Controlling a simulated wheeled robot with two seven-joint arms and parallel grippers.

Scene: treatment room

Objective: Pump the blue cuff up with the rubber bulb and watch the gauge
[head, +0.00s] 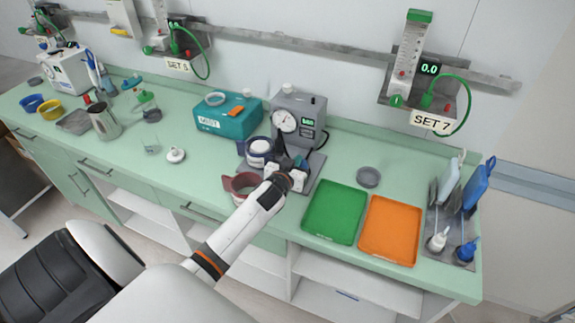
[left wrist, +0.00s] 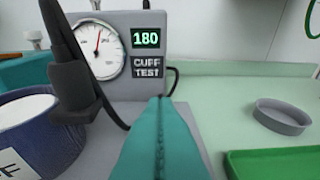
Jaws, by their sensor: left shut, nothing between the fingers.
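The grey cuff test box (head: 297,108) stands at the back of the counter, and its round gauge (head: 285,121) faces me. In the left wrist view the gauge (left wrist: 97,48) has its needle near the top, and the green display (left wrist: 145,38) reads 180. The blue cuff (head: 258,147) sits around a white cylinder left of my gripper; it also shows in the left wrist view (left wrist: 45,140). My left gripper (head: 300,163) is shut and empty in front of the box. A dark upright part hides some of the box and cuff. I cannot make out the rubber bulb.
A teal box (head: 225,122) stands left of the tester, and a dark red cuff (head: 238,186) lies near my forearm. A green tray (head: 334,212), an orange tray (head: 390,231) and a small grey dish (head: 368,177) are at the right. Some counter between dish and tester is clear.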

